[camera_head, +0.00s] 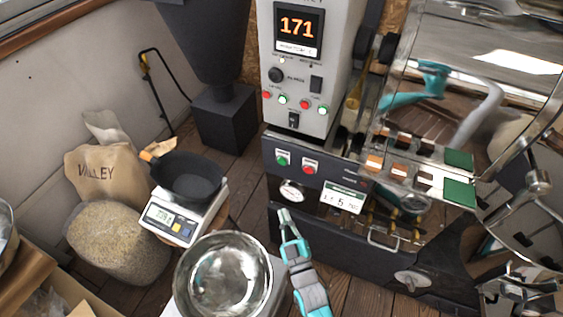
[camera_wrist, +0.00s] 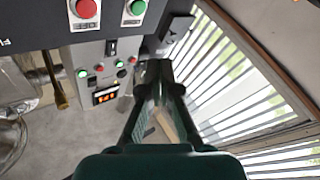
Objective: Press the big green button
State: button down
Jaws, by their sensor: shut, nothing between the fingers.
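The big green button (camera_head: 283,160) sits on the dark front panel of the roaster, left of a big red button (camera_head: 309,169). In the wrist view, which is turned upside down, the green button (camera_wrist: 134,8) is at the top edge, right of the red button (camera_wrist: 87,9). My gripper (camera_head: 285,215) is shut and empty, in front of the panel and lower in the picture than the buttons. It appears apart from the green button. In the wrist view my gripper (camera_wrist: 158,72) points past the panel's side.
Smaller lit buttons and a 171 display (camera_head: 297,29) are on the grey control box above. A gauge (camera_head: 292,190) and a price-like card (camera_head: 343,197) are below the buttons. A steel bowl (camera_head: 222,270) stands left of my arm, and a scale (camera_head: 180,219) holds a black pan (camera_head: 188,177).

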aim_at(282, 161)
jog(key=w+a+r+n+y, duration=0.1)
jog(key=w+a+r, duration=0.1)
jog(key=w+a, duration=0.3)
jog(key=shift+w+a+r, duration=0.25)
jog(key=shift+w+r, duration=0.05)
jog(key=shift+w, duration=0.15)
jog(key=w+d, duration=0.3)
jog(key=w, duration=0.5)
jog(key=shift+d, duration=0.2)
jog(key=shift+w+d, duration=0.1)
jog(key=shift+w, duration=0.15)
dwell(1.2)
jog(key=shift+w, duration=0.2)
jog(key=shift+w+d, duration=0.2)
jog(key=shift+w, duration=0.2)
dwell(0.8)
jog(key=shift+s, duration=0.1)
jog(key=shift+s+a, duration=0.3)
jog(key=shift+s, duration=0.4)
